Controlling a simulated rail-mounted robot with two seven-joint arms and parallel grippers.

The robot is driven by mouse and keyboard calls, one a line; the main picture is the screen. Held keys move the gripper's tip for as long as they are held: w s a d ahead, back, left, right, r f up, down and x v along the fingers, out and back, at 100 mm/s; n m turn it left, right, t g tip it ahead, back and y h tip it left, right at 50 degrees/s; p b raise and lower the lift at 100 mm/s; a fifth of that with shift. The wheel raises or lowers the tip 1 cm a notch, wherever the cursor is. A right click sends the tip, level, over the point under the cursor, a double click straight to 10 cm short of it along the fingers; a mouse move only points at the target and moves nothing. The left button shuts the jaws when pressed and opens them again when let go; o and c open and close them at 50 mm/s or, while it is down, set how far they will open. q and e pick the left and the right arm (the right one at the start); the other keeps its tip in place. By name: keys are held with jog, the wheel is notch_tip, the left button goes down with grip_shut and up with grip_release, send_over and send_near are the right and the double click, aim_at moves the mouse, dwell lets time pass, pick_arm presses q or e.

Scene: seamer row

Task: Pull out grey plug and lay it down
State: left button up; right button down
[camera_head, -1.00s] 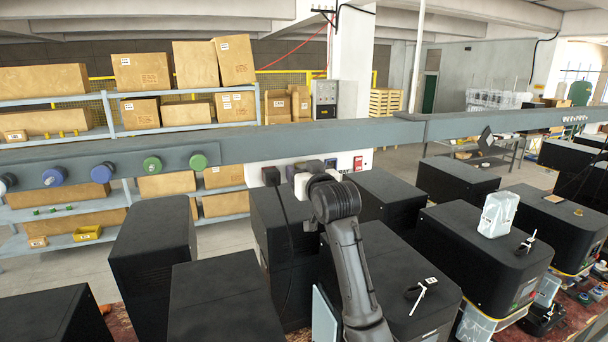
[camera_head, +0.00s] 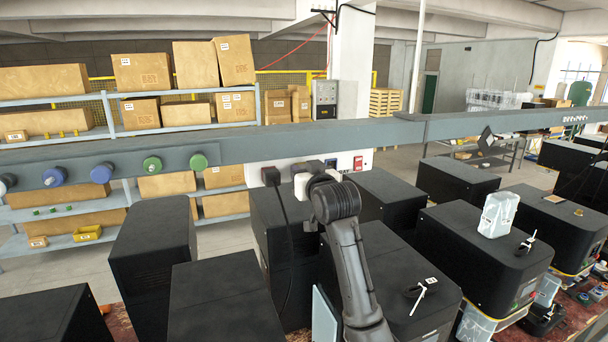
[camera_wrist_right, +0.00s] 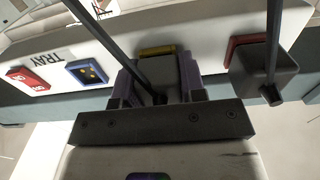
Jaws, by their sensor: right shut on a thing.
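The grey plug (camera_wrist_right: 158,76) sits between the two purple-grey fingers of my right gripper (camera_wrist_right: 158,84) in the wrist view. The gripper is shut on it. The plug is at a yellow-edged socket (camera_wrist_right: 156,50) on a white socket strip (camera_wrist_right: 110,50); I cannot tell whether it is still seated. A dark cable runs from it to the upper left. In the head view my right gripper (camera_head: 302,180) is at the strip's front, and I cannot make out the plug there. My left gripper is not in view.
A dark plug (camera_wrist_right: 262,70) with its own cable sits in a red socket, right of my gripper. A blue socket (camera_wrist_right: 87,73) and a red switch (camera_wrist_right: 28,79) lie to the left. Black machine boxes (camera_head: 225,300) stand below. A grey rail (camera_head: 260,140) crosses the head view.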

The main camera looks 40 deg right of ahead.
jog(key=shift+s, duration=0.15)
jog(key=v, duration=0.5)
jog(key=shift+s+a+b, duration=0.15)
jog(key=shift+s+b, duration=0.15)
dwell(0.7)
dwell(0.4)
